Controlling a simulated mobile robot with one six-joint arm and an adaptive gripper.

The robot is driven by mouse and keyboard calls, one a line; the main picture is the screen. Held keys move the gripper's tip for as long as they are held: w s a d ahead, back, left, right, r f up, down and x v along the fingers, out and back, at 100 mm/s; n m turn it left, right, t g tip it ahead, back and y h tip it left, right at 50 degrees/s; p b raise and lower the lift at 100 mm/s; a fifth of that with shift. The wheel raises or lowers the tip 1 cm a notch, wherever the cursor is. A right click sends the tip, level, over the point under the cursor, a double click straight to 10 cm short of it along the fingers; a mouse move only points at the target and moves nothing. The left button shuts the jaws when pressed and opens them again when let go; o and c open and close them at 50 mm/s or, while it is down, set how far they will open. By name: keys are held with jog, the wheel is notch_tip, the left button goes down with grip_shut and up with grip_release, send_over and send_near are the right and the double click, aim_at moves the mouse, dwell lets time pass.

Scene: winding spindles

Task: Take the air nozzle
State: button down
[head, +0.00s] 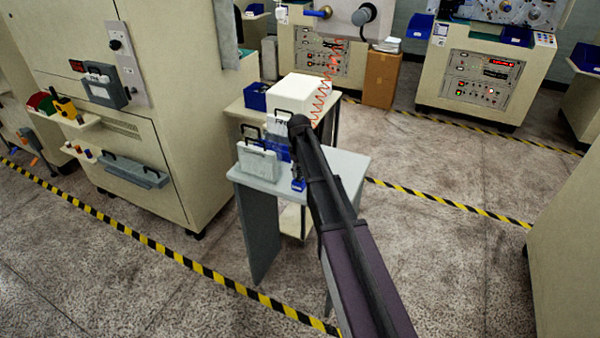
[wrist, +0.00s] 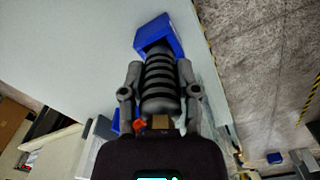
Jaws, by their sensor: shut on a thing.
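The air nozzle (wrist: 160,78) appears in the wrist view as a dark grey, ribbed, round body between my two fingers. My gripper (wrist: 158,90) is shut on it, with one finger at each side. A blue holder (wrist: 158,36) lies right at the nozzle's far end; I cannot tell whether they touch. A small orange-red piece (wrist: 139,126) shows beside the gripper's left finger. In the head view my arm hides the nozzle and most of the gripper; a blue piece (head: 298,185) shows beside the arm on the small table.
The small grey table (head: 340,168) bears a grey case (head: 257,163) and other boxes. A red coiled hose (head: 321,103) hangs behind my arm. A large cream machine (head: 165,90) stands at left. The floor right of the table is clear.

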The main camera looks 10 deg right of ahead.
jog(key=shift+r+p, duration=4.85)
jog(key=shift+r, duration=0.1)
jog(key=shift+s+d, duration=0.1)
